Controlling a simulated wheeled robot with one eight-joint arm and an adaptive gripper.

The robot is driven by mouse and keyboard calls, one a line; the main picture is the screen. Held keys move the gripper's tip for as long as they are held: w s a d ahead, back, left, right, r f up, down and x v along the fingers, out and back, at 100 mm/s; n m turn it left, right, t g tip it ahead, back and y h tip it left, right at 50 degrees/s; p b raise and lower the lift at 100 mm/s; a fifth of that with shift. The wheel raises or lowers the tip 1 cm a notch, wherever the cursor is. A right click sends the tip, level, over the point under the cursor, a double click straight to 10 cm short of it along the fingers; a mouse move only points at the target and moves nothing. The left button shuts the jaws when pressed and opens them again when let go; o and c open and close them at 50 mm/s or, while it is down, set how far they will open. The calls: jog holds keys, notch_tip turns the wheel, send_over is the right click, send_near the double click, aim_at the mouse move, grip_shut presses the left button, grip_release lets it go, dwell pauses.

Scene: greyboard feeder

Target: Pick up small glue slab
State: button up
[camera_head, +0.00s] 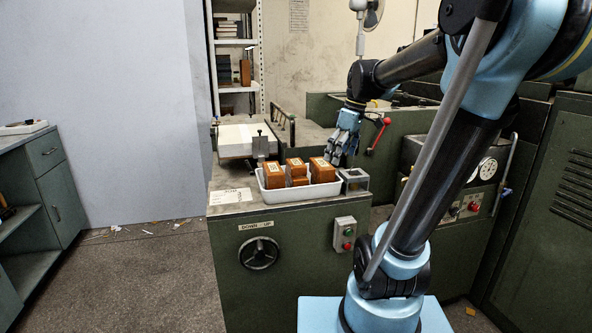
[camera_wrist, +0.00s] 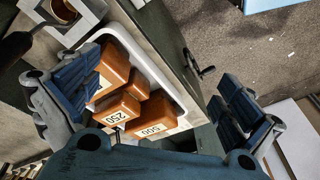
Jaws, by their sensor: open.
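Several brown glue slabs lie in a white tray (camera_head: 300,194) on the green machine top. In the wrist view a slab labelled 250 (camera_wrist: 121,111) looks smaller than the slab labelled 500 (camera_wrist: 153,122) beside it. Another brown slab (camera_wrist: 116,66) lies farther up in the same tray. In the head view the slabs form a left, a middle and a right group (camera_head: 323,170); their labels are too small to read. My gripper (camera_head: 333,158) hangs over the right end of the tray. Its fingers (camera_wrist: 155,97) are wide apart with nothing between them, above the slabs.
A small grey metal box (camera_head: 355,181) stands right of the tray. A red-knobbed lever (camera_head: 377,134) rises behind it near my wrist. A white paper stack (camera_head: 247,138) lies behind left. A handwheel (camera_head: 259,253) and button box (camera_head: 345,234) are on the machine's front.

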jog(key=w+a+r+n+g+y, duration=0.1)
jog(key=w+a+r+n, duration=0.35)
jog(key=w, duration=0.35)
jog(key=w+a+r+n+g+y, duration=0.1)
jog(key=w+a+r+n, duration=0.2)
jog(key=w+n, duration=0.35)
jog(key=m, duration=0.2)
send_near(292, 172)
jog(key=shift+s+f, duration=0.4)
jog(key=shift+f, duration=0.15)
jog(key=shift+w+x, duration=0.15)
jog(key=shift+x, duration=1.15)
jog(key=shift+w+x, duration=0.15)
jog(key=shift+x, duration=1.15)
jog(key=shift+a, duration=0.2)
jog(key=c, duration=1.2)
